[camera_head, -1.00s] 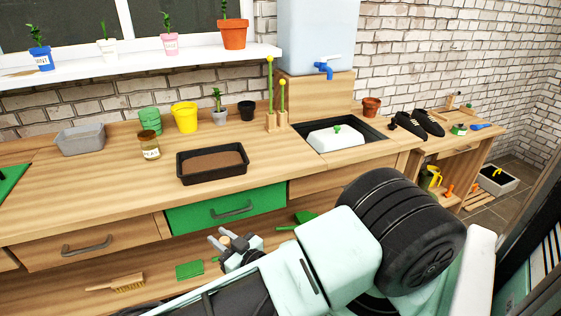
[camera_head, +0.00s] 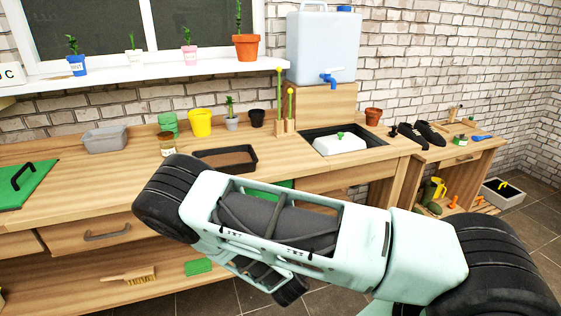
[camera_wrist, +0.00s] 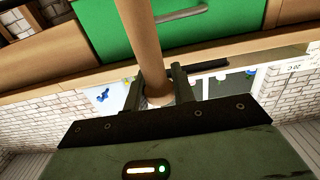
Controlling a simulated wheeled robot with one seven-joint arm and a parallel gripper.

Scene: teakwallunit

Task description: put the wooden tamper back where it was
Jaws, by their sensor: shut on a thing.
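The wooden tamper shows in the wrist view as a round tan wooden shaft (camera_wrist: 143,38). My gripper (camera_wrist: 158,90) is shut on it, with one dark finger on each side. The shaft runs up and out of the wrist picture, so its far end is not seen. In the head view my arm covers the gripper and the tamper. The green drawer front (camera_wrist: 165,22) with its grey handle shows behind the shaft in the wrist view. Which spot the tamper came from cannot be told from these frames.
The wooden bench (camera_head: 95,185) holds a black soil tray (camera_head: 228,158), a glass jar (camera_head: 167,145), a yellow pot (camera_head: 200,123) and a grey tub (camera_head: 104,138). A green board (camera_head: 35,190) lies at left. A brush (camera_head: 128,277) lies on the lower shelf.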

